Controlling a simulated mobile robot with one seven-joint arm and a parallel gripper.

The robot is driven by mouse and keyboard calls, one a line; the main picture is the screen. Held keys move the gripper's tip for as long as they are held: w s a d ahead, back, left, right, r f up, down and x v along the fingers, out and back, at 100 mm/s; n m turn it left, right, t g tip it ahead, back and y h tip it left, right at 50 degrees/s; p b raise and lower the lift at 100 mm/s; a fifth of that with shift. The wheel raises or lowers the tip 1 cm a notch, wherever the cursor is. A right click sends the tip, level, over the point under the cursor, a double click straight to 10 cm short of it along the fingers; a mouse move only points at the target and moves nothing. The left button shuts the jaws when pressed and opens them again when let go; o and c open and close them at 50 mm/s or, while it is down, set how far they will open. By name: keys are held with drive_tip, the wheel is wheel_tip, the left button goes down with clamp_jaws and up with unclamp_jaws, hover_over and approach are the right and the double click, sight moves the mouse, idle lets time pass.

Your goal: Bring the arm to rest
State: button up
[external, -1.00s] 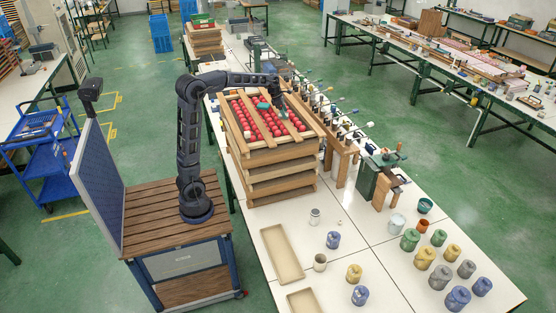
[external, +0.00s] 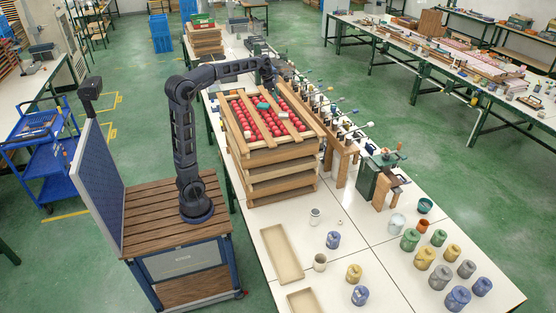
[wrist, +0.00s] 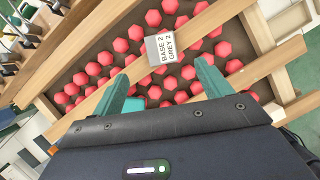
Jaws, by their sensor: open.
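My arm (external: 180,130) rises from its base and bends over toward the stack of wooden trays. My gripper (external: 272,84) is above the far part of the top tray (external: 285,146), apart from it. In the wrist view the two teal fingers of my gripper (wrist: 162,86) are spread with nothing between them. Below them are red pieces (wrist: 120,45), wooden slats and a label reading "BASE 2 GREY 2" (wrist: 166,48). In the external view a small teal object (external: 262,105) lies on the top tray.
A row of tools (external: 325,105) on a wooden rack runs close along the right of the stack. Several coloured jars (external: 425,257) and shallow empty trays (external: 281,252) are on the near table. A blue cart (external: 50,165) stands at the left.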

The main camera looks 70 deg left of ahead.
drive_tip(key=s+d+f+m, duration=0.2)
drive_tip(key=s+d+m, duration=0.4)
drive_tip(key=d, duration=0.1)
drive_tip(key=s+d+f+m+g, duration=0.1)
drive_tip(key=s+d+f+m, duration=0.1)
drive_tip(key=s+d+m, duration=0.4)
drive_tip(key=s+d+f+m+g, duration=0.1)
drive_tip(key=s+d+f+m, duration=0.1)
drive_tip(key=s+d+m, duration=0.5)
drive_tip(key=shift+s+d, duration=0.3)
drive_tip(key=shift+d, duration=0.3)
drive_tip(key=shift+s+d, duration=0.25)
drive_tip(key=shift+d, duration=0.35)
drive_tip(key=s+d+f+m+y, duration=0.1)
drive_tip(key=s+d+f+m, duration=0.4)
drive_tip(key=s+m, duration=0.4)
drive_tip(key=s+a+f+m+t, duration=0.2)
drive_tip(key=s+a+f+m, duration=0.1)
drive_tip(key=s+a+f, duration=0.1)
drive_tip(key=shift+a+f+m+y, duration=0.3)
drive_tip(key=shift+a+f+y, duration=0.15)
drive_tip(key=shift+a, duration=0.25)
